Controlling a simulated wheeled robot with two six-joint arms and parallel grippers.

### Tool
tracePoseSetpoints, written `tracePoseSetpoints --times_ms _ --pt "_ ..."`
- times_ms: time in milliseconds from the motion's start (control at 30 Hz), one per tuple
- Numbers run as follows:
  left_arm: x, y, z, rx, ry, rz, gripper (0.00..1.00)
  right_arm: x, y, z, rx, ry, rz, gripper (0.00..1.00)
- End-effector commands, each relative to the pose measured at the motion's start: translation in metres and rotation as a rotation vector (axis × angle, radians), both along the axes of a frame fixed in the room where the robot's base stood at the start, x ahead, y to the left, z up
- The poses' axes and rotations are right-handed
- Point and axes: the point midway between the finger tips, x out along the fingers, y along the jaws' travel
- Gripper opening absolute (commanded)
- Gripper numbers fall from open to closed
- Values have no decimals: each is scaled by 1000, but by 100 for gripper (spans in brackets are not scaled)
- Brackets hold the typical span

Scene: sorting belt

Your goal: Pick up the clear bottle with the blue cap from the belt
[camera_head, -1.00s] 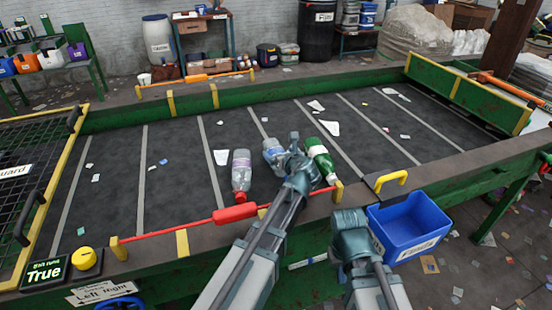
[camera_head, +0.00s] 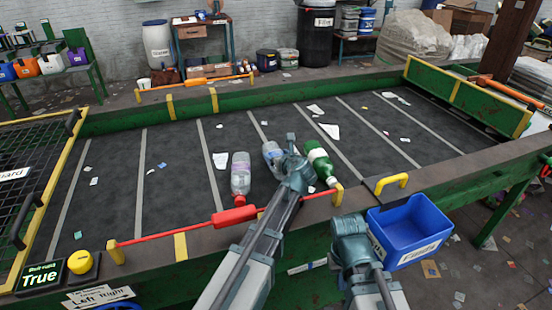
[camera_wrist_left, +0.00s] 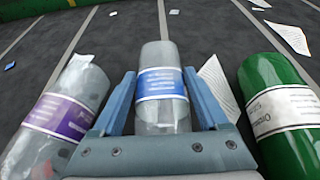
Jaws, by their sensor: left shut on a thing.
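The clear bottle (camera_head: 271,150) with a blue label lies on the dark belt in the head view, its near end hidden by my left gripper (camera_head: 287,163). In the left wrist view this bottle (camera_wrist_left: 159,56) sits between the two blue fingers of my left gripper (camera_wrist_left: 160,95), which is shut on it. Its cap is hidden, so I cannot see the cap's colour. I cannot tell whether it is clear of the belt. My right gripper (camera_head: 350,232) is over the belt's near edge, beside the blue bin; its fingers cannot be made out.
A clear bottle with a purple label and red cap (camera_head: 241,174) lies left of my left gripper. A green bottle (camera_head: 319,160) lies close on its right. A red pull cord (camera_head: 170,234) runs along the near rail. A blue bin (camera_head: 412,243) stands at right.

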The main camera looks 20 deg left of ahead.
Motion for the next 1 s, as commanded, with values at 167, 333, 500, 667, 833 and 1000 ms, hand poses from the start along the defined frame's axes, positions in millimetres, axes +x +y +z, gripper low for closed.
tracePoseSetpoints --times_ms 167,333,500,667,833,1000 --pt "0 0 4 0 0 0 24 0 0 4 0 0 0 0" --pt "0 0 17 0 0 0 24 0 0 17 0 0 0 0" --pt "0 0 40 0 0 0 24 0 0 40 0 0 -1 0" --pt "0 0 66 0 0 0 24 0 0 66 0 0 -1 0" --pt "0 0 90 0 0 0 24 0 0 90 0 0 -1 0" --pt "0 0 101 0 0 0 24 0 0 101 0 0 -1 0"
